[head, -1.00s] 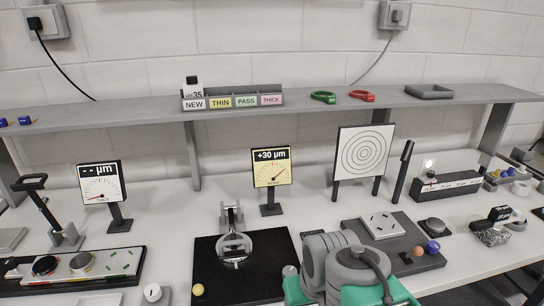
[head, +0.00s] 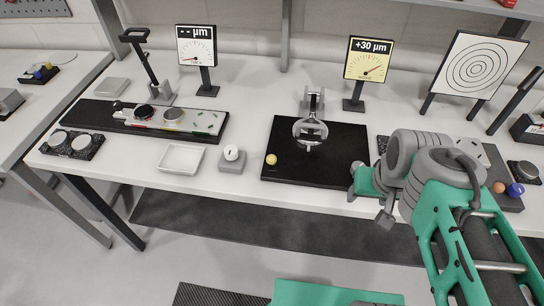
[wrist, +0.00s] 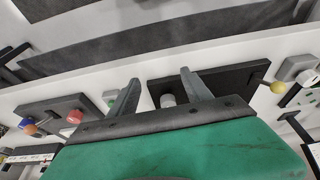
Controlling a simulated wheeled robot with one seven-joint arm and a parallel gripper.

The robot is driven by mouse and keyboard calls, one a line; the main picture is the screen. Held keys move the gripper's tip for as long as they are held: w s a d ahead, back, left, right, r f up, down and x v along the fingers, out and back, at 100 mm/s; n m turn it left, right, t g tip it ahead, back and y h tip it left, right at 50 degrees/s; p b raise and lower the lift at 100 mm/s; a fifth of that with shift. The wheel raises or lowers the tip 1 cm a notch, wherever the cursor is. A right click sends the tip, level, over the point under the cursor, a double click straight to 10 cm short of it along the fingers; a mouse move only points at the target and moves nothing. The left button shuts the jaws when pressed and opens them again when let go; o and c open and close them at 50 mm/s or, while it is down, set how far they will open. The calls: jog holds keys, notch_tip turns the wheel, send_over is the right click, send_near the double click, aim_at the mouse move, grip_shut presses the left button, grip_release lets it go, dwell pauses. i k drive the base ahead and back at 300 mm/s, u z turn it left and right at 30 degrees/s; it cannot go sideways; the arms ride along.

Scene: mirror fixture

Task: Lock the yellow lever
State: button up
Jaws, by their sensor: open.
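The yellow lever shows as a yellow ball knob (head: 271,159) at the left edge of a black board (head: 310,172) on the bench in the head view. In the wrist view the yellow knob (wrist: 278,87) is at the right, on a short rod by the board (wrist: 228,80). A grey ring-shaped mirror mount (head: 310,131) stands upright on the board. My gripper (head: 368,205) is right of the board, near the bench's front edge, apart from the knob. In the wrist view my gripper (wrist: 160,77) has its two fingers spread with nothing held.
A grey block with a white knob (head: 231,156) and a white tray (head: 181,158) stand left of the board. A yellow +30 µm gauge (head: 368,60) stands behind. Orange (head: 499,187) and blue (head: 515,190) balls sit on a plate at right, near my arm.

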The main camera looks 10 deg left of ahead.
aim_at(271, 159)
jog(key=u, duration=0.3)
jog(key=k, duration=0.85)
jog(key=u, duration=0.7)
jog(key=k, duration=0.45)
jog(key=u, duration=0.2)
jog(key=i, duration=0.75)
jog(key=u, duration=0.55)
